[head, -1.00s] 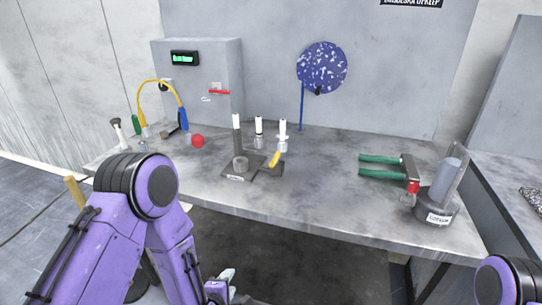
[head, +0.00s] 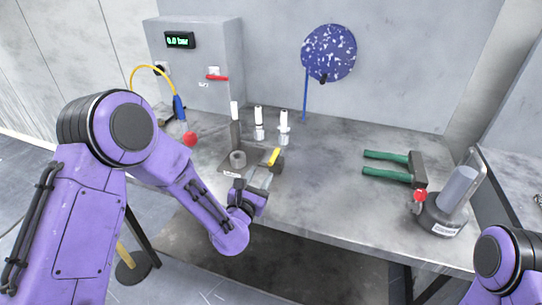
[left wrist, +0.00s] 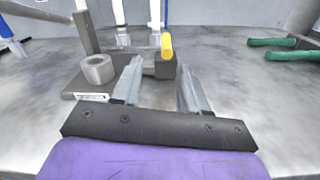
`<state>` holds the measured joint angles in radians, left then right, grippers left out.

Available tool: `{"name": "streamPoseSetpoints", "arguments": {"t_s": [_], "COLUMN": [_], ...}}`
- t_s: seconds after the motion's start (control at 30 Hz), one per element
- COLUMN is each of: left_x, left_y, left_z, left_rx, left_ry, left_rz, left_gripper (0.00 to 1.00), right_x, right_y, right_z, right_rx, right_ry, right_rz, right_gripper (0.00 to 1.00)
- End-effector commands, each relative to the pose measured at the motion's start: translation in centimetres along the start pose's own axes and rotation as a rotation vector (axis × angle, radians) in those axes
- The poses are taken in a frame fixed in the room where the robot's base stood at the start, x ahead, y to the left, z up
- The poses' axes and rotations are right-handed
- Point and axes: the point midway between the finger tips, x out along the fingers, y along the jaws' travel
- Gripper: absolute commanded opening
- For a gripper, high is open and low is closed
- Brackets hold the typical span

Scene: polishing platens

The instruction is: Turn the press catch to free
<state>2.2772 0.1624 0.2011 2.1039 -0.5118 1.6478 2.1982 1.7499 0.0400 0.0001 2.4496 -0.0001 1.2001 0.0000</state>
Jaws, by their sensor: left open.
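The press stands on a dark base plate (head: 232,170) near the front middle of the table, with a grey ring (head: 238,159) and a dark post on it. Its yellow-ended catch (head: 274,156) sits on a dark block at the plate's right side. In the left wrist view the yellow catch (left wrist: 167,46) lies just beyond the fingertips, between their lines. My left gripper (head: 264,176) is open and empty, just in front of the catch; its two fingers also show in the left wrist view (left wrist: 158,74). I cannot tell whether a finger touches the block. My right gripper is out of view.
White-topped fittings (head: 283,125) stand behind the press. A wall box with a red lever (head: 217,77) is at back left, a red ball (head: 190,139) below it. Green-handled pliers (head: 390,168) and a clear-covered device (head: 440,215) are at right. The table between is clear.

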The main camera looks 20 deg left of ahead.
Motion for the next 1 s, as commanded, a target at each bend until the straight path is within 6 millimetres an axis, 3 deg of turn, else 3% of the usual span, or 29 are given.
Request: {"name": "streamPoseSetpoints", "arguments": {"t_s": [0.1, 0.3, 0.47, 0.7, 0.73, 0.83, 0.87, 1.0], "left_x": [3.0, 7.0, 8.3, 8.5, 8.4, 8.4, 8.4, 8.4], "left_y": [-0.6, -0.7, -0.7, -0.6, -0.6, -0.6, -0.6, -0.2], "left_z": [0.5, 0.4, 0.2, 0.1, 0.1, 0.1, 0.1, 0.0], "left_rx": [0.002, 0.002, 0.002, 0.002, 0.002, 0.003, 0.003, 0.003], "left_ry": [-0.003, -0.002, -0.001, 0.000, 0.000, 0.000, 0.000, 0.000], "left_rz": [-0.010, -0.012, -0.011, -0.010, -0.010, -0.009, -0.009, -0.007], "left_gripper": [0.43, 0.43, 0.43, 0.43, 0.37, 0.04, 0.00, 0.00], "right_x": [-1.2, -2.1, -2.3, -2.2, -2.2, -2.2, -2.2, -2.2], "right_y": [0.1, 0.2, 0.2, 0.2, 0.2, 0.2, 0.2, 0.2], "right_z": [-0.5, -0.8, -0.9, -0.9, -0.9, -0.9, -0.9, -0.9], "right_rx": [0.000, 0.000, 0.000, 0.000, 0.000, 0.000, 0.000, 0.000], "right_ry": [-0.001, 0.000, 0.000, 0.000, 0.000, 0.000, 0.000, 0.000], "right_rz": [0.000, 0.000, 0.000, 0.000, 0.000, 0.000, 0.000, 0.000], "right_gripper": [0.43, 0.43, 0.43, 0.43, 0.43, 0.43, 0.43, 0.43]}}
